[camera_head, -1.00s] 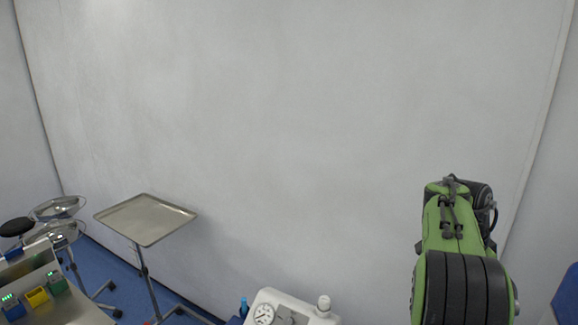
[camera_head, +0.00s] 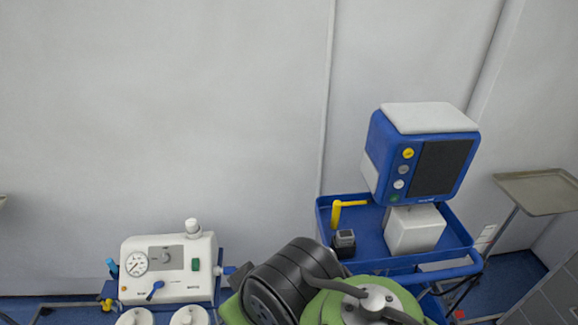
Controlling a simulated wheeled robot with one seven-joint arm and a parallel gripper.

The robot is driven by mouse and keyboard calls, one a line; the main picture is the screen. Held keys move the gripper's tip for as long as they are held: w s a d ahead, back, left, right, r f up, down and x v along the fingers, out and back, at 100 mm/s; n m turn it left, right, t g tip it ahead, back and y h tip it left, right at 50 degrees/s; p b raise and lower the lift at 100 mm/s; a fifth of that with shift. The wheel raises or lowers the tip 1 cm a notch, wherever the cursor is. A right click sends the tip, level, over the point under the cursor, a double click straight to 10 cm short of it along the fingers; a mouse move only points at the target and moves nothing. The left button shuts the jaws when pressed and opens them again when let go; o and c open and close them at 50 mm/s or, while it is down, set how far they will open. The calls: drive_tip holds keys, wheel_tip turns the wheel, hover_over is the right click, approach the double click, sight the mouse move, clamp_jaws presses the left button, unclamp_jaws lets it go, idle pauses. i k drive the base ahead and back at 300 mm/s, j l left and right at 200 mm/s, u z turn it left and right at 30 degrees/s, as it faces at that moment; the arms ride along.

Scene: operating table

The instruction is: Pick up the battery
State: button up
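A small dark box with a grey top (camera_head: 344,240), which looks like the battery, sits on the blue cart (camera_head: 374,266), towards the left of its top tray. A yellow L-shaped piece (camera_head: 342,210) stands just behind it. My green and black arm fills the bottom middle, in front of the cart's lower left part. My gripper is not in view, so I cannot see its state or its distance from the box.
A blue and white monitor (camera_head: 425,155) stands on the cart, right of the dark box. A white machine with a gauge (camera_head: 170,268) stands at the lower left. A metal tray stand (camera_head: 540,192) is at the right. A plain wall runs behind.

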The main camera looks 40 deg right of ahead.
sight(344, 237)
drive_tip(key=z, duration=1.9)
